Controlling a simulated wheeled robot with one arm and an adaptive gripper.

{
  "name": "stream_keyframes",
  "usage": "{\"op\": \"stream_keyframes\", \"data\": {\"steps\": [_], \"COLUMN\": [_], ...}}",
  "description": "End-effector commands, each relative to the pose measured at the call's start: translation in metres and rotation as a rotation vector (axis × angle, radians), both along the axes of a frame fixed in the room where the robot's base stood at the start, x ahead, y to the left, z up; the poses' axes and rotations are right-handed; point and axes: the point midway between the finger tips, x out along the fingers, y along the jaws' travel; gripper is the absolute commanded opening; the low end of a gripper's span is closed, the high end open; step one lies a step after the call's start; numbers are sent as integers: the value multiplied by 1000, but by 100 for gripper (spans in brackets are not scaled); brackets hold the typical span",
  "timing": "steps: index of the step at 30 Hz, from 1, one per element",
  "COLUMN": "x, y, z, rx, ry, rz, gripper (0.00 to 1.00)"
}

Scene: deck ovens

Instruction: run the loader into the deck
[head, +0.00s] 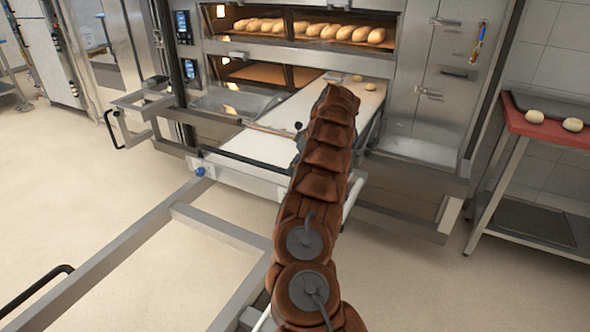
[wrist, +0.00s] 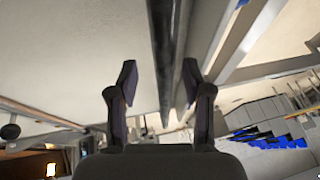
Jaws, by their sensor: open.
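The loader (head: 290,112), with a pale flat bed, reaches up to the front of the oven in the head view. Its far end lies at the lower deck (head: 257,72), which is open and lit inside; my arm covers part of the bed. A few small pale pieces lie near its far end. My gripper is hidden in the head view. In the wrist view my gripper (wrist: 158,75) is open, its two dark fingers apart. A dark bar (wrist: 168,50) runs between them in the picture; I cannot tell whether it touches either finger.
The upper deck (head: 300,28) holds a row of several loaves. A red-topped table (head: 550,128) with dough pieces stands at right. Metal frame rails (head: 215,228) with a black handle cross the lower left. Pale floor (head: 70,200) is open at left.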

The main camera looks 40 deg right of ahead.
Motion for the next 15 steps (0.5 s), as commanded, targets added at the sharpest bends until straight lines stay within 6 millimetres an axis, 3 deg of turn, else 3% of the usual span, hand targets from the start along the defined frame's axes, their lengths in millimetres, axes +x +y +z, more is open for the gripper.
{"op": "stream_keyframes", "data": {"steps": [8,15], "x": [-13,-17], "y": [-15,-19], "z": [37,51], "rx": [-3,-1], "ry": [-1,-1], "rz": [-2,-2], "gripper": [50,50]}}
